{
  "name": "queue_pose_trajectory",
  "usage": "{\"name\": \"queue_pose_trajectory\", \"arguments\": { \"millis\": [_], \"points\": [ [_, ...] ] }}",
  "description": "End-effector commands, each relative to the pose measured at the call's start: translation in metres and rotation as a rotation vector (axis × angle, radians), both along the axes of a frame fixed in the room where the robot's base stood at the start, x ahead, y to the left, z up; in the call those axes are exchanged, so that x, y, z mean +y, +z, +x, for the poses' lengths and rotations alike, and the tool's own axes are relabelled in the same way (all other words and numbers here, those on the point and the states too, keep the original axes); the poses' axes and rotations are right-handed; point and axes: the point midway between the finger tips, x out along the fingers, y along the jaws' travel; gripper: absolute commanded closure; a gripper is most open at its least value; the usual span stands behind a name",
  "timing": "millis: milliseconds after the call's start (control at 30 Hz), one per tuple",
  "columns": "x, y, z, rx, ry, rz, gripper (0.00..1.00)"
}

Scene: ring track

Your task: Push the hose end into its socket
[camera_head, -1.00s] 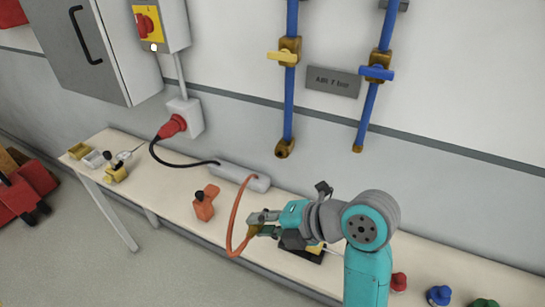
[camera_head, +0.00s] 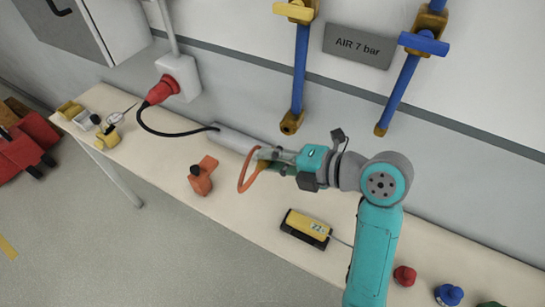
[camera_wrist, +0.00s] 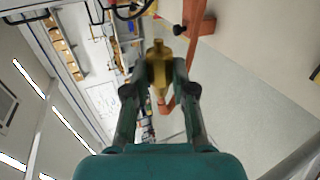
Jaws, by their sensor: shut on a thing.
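My gripper (camera_head: 268,158) is shut on the brass hose end (camera_wrist: 159,64), which shows between the fingers in the wrist view. The orange hose (camera_head: 243,178) hangs from it in a tight loop. Two blue pipes on the wall end in brass sockets that open downward. The left socket (camera_head: 291,123) is above and a little right of my gripper, apart from it. The right socket (camera_head: 381,130) is farther right, below the grey "AIR 7 bar" sign (camera_head: 359,46). In the head view the hose end is too small to tell its exact tilt.
The left pipe has a yellow valve handle (camera_head: 294,12), the right a blue one (camera_head: 424,43). On the bench (camera_head: 255,215) are a grey box (camera_head: 230,138), an orange tool (camera_head: 202,176) and a yellow-black meter (camera_head: 306,228). Coloured knobs, including a red one (camera_head: 404,276), stand right.

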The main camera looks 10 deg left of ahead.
Motion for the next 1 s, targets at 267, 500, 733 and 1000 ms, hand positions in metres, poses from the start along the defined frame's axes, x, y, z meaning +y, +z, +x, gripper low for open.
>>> {"name": "queue_pose_trajectory", "arguments": {
  "millis": [267, 500, 733, 1000],
  "points": [
    [-0.007, 0.0, 0.018, -0.001, -0.001, 0.0, 1.0],
    [-0.014, 0.0, 0.037, 0.001, -0.001, 0.0, 1.0],
    [-0.018, 0.0, 0.049, 0.0, -0.001, 0.0, 1.0],
    [-0.019, 0.0, 0.052, 0.0, 0.0, 0.0, 1.0]
  ]
}}
